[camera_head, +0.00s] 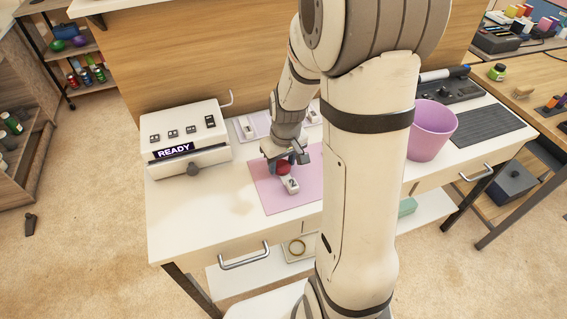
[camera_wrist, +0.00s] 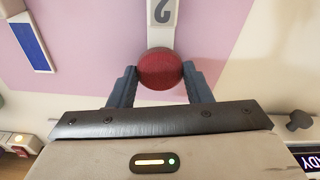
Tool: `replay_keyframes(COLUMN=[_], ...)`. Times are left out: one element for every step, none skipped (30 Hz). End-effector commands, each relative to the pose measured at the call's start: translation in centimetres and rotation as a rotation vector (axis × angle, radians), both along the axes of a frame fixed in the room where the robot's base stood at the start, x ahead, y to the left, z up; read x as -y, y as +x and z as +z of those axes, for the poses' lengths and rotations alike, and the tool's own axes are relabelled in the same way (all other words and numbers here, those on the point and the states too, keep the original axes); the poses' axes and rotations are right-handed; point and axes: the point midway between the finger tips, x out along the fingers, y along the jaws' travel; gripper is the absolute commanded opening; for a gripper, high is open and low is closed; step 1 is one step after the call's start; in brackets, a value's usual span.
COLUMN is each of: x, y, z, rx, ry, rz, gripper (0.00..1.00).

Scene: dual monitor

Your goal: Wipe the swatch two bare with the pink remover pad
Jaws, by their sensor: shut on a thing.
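My gripper (camera_head: 286,158) is shut on a round, dark red-pink pad (camera_head: 284,168), which also shows between the two fingers in the wrist view (camera_wrist: 160,68). A white swatch strip marked 2 (camera_head: 291,186) lies on the pink mat (camera_head: 270,200). In the wrist view, the strip (camera_wrist: 161,35) runs from the top edge to the pad. The pad overlaps one end of the strip and hides what is under it. I cannot tell whether pad and strip touch. My gripper (camera_wrist: 160,88) points down over the mat.
A white box reading READY (camera_head: 185,145) stands left of the mat. A pink-purple bin (camera_head: 431,130) stands right, beyond my arm. Pale trays (camera_head: 254,126) lie behind the gripper. A blue-faced piece (camera_wrist: 30,42) lies left in the wrist view. The front left tabletop is clear.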

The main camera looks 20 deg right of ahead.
Motion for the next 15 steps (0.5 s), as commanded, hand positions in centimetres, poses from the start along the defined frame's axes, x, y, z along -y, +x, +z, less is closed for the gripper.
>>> replay_keyframes(x=[0.0,0.0,0.0,0.0,0.0,0.0,0.0,0.0,0.0,0.0,0.0,0.0,0.0,0.0,0.0], y=[0.0,0.0,0.0,0.0,0.0,0.0,0.0,0.0,0.0,0.0,0.0,0.0,0.0,0.0,0.0], z=[0.0,0.0,0.0,0.0,0.0,0.1,0.2,0.4,0.7,0.9,1.2,1.6,2.0,2.3,2.7], rx=[0.001,0.001,0.001,0.000,0.000,0.000,0.000,0.000,0.001,0.001,0.001,0.001,0.000,0.000,0.000], ry=[0.000,0.000,0.000,0.000,0.000,0.000,0.000,0.000,0.000,0.000,0.000,0.000,0.000,0.000,0.000], rz=[0.000,0.000,0.000,0.000,0.000,0.000,0.000,0.000,0.000,0.000,0.000,0.000,0.000,0.000,0.000], gripper=[0.27,0.27,0.27,0.27,0.27,0.27,0.27,0.27,0.27,0.27,0.27,0.27,0.27,0.27,0.27])
